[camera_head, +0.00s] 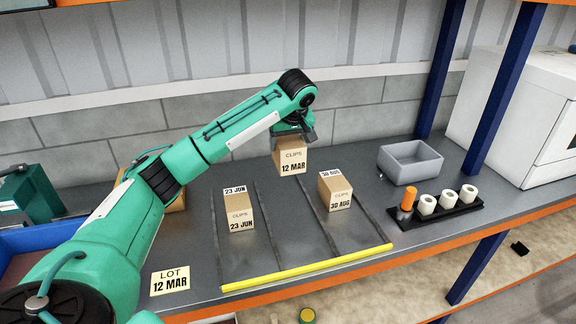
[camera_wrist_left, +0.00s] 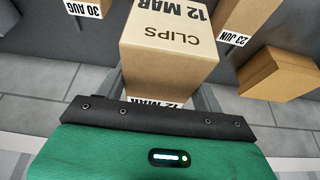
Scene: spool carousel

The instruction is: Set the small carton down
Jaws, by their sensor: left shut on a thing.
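The small carton marked CLIPS and 12 MAR (camera_head: 291,162) is at the back of the middle lane, between the other two dated cartons. My left gripper (camera_head: 297,134) is shut on its upper back part, from above. In the left wrist view the same carton (camera_wrist_left: 168,60) fills the middle, beyond the dark edge of my gripper (camera_wrist_left: 165,108). I cannot tell whether its underside touches the shelf. A card reading LOT 12 MAR (camera_head: 170,280) lies at the front left. My right gripper is not in view.
A 23 JUN carton (camera_head: 239,210) stands in the left lane, a 30 AUG carton (camera_head: 335,191) in the right lane. Thin dividers separate the lanes; a yellow strip (camera_head: 308,268) runs along the front. A grey bin (camera_head: 410,163) and spool rack (camera_head: 456,209) stand right. The middle lane's front is clear.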

